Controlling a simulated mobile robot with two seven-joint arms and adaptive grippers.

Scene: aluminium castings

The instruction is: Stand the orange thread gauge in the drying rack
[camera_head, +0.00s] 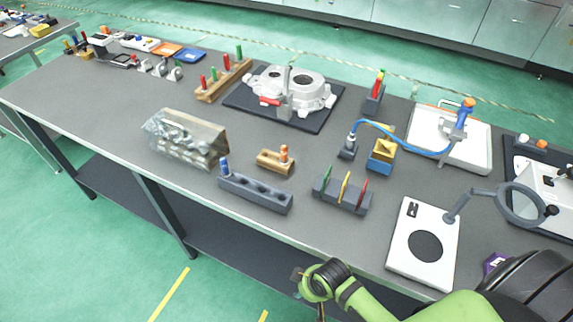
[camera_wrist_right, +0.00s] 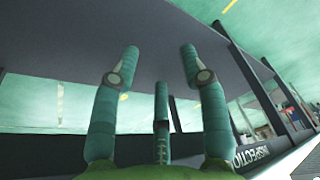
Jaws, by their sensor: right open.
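The orange thread gauge (camera_head: 284,153) stands upright in a small wooden block (camera_head: 272,163) near the middle of the table; its lower part is hidden in the block. A dark grey block with a row of round holes, which looks like the drying rack (camera_head: 262,194), lies in front of it near the front edge. A blue gauge (camera_head: 224,167) stands in its left end and the other holes look empty. My right gripper (camera_wrist_right: 158,60) is open and empty in the right wrist view. In the head view my right arm is beyond the table's front edge. My left gripper is not in view.
A slotted grey holder (camera_head: 343,194) with green, yellow and red pieces stands right of the rack. A clear-wrapped package (camera_head: 187,138) lies left. A white plate (camera_head: 424,243) and a magnifier (camera_head: 520,203) are at right. The table (camera_head: 105,115) has free room at left.

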